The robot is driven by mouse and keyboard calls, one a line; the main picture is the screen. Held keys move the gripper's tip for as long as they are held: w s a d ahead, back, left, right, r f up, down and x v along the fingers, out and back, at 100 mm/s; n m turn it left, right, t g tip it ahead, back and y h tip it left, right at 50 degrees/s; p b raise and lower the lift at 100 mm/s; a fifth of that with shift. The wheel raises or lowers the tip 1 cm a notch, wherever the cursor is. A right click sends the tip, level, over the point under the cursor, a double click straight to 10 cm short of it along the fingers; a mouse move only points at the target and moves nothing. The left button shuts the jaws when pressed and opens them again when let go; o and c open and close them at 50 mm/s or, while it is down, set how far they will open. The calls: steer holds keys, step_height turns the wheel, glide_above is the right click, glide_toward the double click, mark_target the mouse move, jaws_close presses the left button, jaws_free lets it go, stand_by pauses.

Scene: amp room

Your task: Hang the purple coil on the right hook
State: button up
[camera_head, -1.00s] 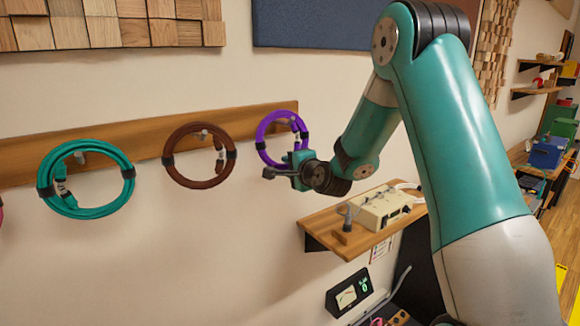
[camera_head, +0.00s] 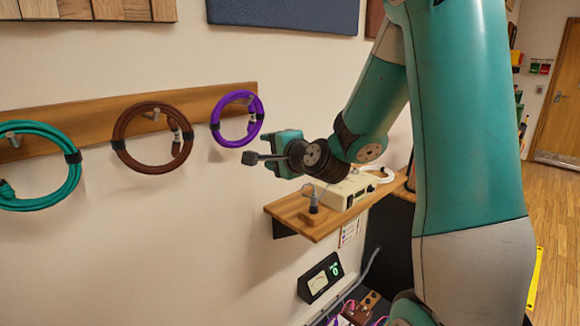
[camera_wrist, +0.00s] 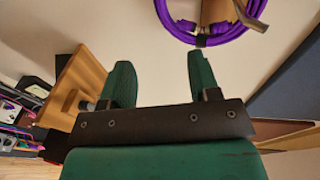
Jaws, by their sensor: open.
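The purple coil (camera_head: 236,119) hangs at the right end of the wooden wall rail (camera_head: 198,101), on the right hook (camera_head: 249,100). My gripper (camera_head: 262,158) is open and empty, just below and to the right of the coil, apart from it. In the wrist view the purple coil (camera_wrist: 208,22) shows at the top, beyond the two green fingers of my gripper (camera_wrist: 158,80), and is cut off by the frame edge. A dark band on the coil lies just beyond the right finger.
A brown coil (camera_head: 117,130) and a teal coil (camera_head: 74,180) hang further left on the rail. A wooden shelf (camera_head: 284,208) with a cream box (camera_head: 345,192) sits below my gripper. A meter (camera_head: 319,279) is lower on the wall.

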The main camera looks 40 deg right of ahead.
steer(key=s+r+b, duration=0.1)
steer(key=s+b, duration=0.5)
steer(key=s, duration=0.1)
steer(key=shift+s+a+r, duration=0.2)
steer(key=shift+s+a, duration=0.1)
steer(key=shift+s, duration=0.1)
steer(key=s+a+f+n+g+y, duration=0.3)
steer(key=a+f+n+g+y, duration=0.1)
steer(key=a+n, duration=0.4)
steer(key=s+a+f+n+g+y, duration=0.35)
steer(key=a+n, duration=0.25)
steer(key=a, duration=0.5)
steer(key=s+a+f+n+g+h, duration=0.1)
steer(key=s+a+f+n+g, duration=0.1)
steer(key=s+n, duration=0.4)
steer(key=s+a+f+n+g+h, duration=0.1)
steer(key=s+a+f+n+g, duration=0.1)
steer(key=s+a+n+g, duration=0.2)
steer(key=s+n+g, duration=0.1)
steer(key=s+g, duration=0.1)
steer(key=s, duration=0.1)
steer(key=shift+s+f+n, duration=0.15)
steer(key=shift+f+n, duration=0.2)
steer(key=shift+n, duration=0.05)
